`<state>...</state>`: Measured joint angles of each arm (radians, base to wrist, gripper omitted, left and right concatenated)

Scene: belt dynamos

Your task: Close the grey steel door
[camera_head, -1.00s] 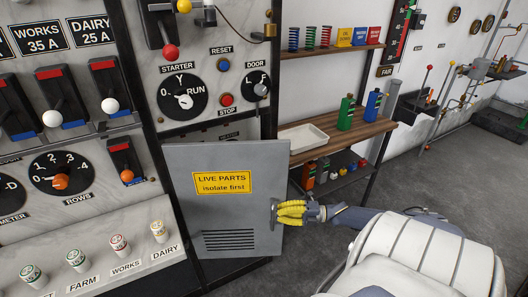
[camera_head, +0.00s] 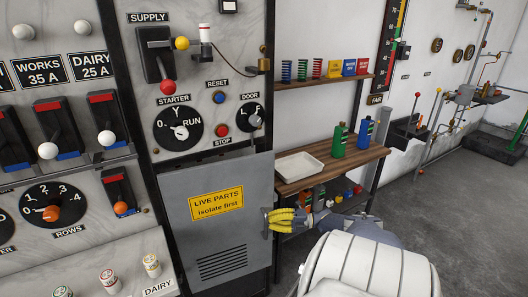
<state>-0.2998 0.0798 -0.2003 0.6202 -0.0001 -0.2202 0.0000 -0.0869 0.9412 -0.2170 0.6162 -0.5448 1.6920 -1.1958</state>
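The grey steel door (camera_head: 222,228) hangs at the foot of the starter panel. It bears a yellow "LIVE PARTS isolate first" label (camera_head: 216,203) and louvre slots low down. Its face now lies near the plane of the panel; I cannot tell whether any gap is left at its right edge. My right gripper (camera_head: 285,219), with yellow fingers, is at the small handle (camera_head: 266,222) on the door's right edge. The fingers lie close together, but their grip on the handle is not clear. My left gripper is out of view.
Above the door are the starter dial (camera_head: 178,131), the red stop button (camera_head: 222,130) and the door lock knob (camera_head: 256,122). A wooden bench (camera_head: 335,162) with a white tray (camera_head: 300,166) and bottles stands right of the door.

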